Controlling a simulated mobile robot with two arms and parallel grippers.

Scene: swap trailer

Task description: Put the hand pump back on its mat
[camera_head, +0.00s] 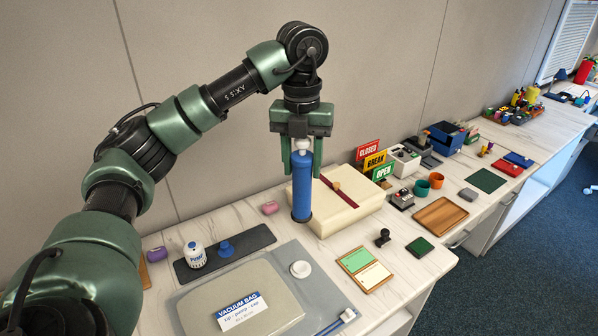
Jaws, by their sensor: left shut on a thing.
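The hand pump (302,195), a blue cylinder with a white top and dark lower end, hangs upright in my left gripper (302,165). The gripper is shut on its upper end and holds it above the counter, in front of the cream box. A long dark grey mat (262,236) lies to the lower left, bearing a white jar (194,255) and a blue knobbed piece (226,249). In front of it a larger light grey mat (312,262) lies under the vacuum bag (255,290). Which mat is the pump's I cannot tell. My right gripper is out of view.
A cream box (340,205) with a dark red band stands behind the pump. A white round cap (301,269) lies on the light grey mat. A green-and-cream board (366,269) and a black stamp (383,237) lie to the right. Sign cards (375,160) stand behind.

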